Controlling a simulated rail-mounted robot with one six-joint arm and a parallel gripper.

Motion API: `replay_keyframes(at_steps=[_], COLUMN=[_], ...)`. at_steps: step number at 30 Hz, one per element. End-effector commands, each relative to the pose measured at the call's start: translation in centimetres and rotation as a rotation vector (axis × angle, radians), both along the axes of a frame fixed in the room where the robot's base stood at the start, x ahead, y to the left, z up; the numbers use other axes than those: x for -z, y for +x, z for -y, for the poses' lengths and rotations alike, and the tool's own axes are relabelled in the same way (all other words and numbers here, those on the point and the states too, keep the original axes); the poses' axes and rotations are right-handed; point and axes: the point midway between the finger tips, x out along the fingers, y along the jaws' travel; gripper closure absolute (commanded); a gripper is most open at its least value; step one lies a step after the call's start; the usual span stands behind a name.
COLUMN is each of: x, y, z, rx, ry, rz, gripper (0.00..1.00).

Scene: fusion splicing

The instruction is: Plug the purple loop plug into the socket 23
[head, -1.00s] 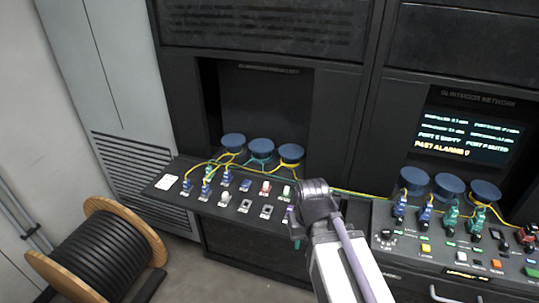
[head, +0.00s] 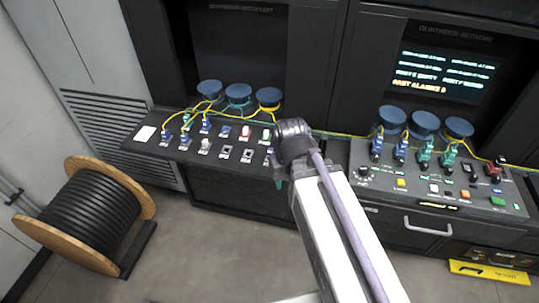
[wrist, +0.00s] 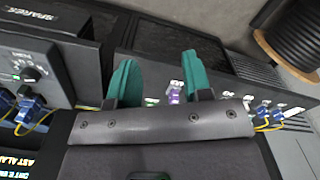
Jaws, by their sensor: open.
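My gripper (wrist: 158,68) is open, its two teal fingers spread apart in the wrist view. A small purple plug (wrist: 174,95) shows between the fingers, beyond them and nearer the right one; the fingers do not grip it. In the head view, one teal fingertip of my gripper (head: 279,183) shows below my wrist, at the right end of the left panel (head: 185,150). My wrist hides that end of the panel. Grey sockets (head: 224,152) sit in the panel's front row. The socket numbers are too small to read, so I cannot tell which is 23.
Blue plugs (head: 185,122) with yellow cables stand at the panel's left. Blue round spools (head: 239,92) stand behind. A second console (head: 440,212) with plugs and buttons is to the right, and a cable drum (head: 85,215) is on the floor at left. Yellow cable runs between the panels.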

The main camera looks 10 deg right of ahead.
Motion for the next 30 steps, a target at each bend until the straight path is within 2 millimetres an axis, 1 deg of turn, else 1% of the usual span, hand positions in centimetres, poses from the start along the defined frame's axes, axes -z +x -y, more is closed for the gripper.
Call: replay_keyframes(at_steps=[14, 16, 18, 20, 23, 24, 26, 27, 30], x=[0.0, 0.1, 0.5, 0.6, 1.1, 1.3, 1.5, 1.7, 1.9], y=[0.0, 0.0, 0.6, 1.9, 5.5, 7.3, 10.2, 12.1, 16.4], z=[0.0, 0.0, 0.0, 0.0, 0.1, 0.1, 0.1, 0.1, 0.1], rx=[0.0, 0.0, 0.0, 0.001, 0.012, 0.03, 0.07, 0.102, 0.199], ry=[0.0, 0.0, 0.0, 0.0, 0.0, 0.0, 0.0, 0.0, 0.001], rz=[0.0, 0.0, 0.0, 0.0, 0.0, 0.0, 0.0, 0.0, 0.0], gripper=[0.55, 0.49, 0.45, 0.45, 0.45, 0.45, 0.45, 0.45, 0.45])
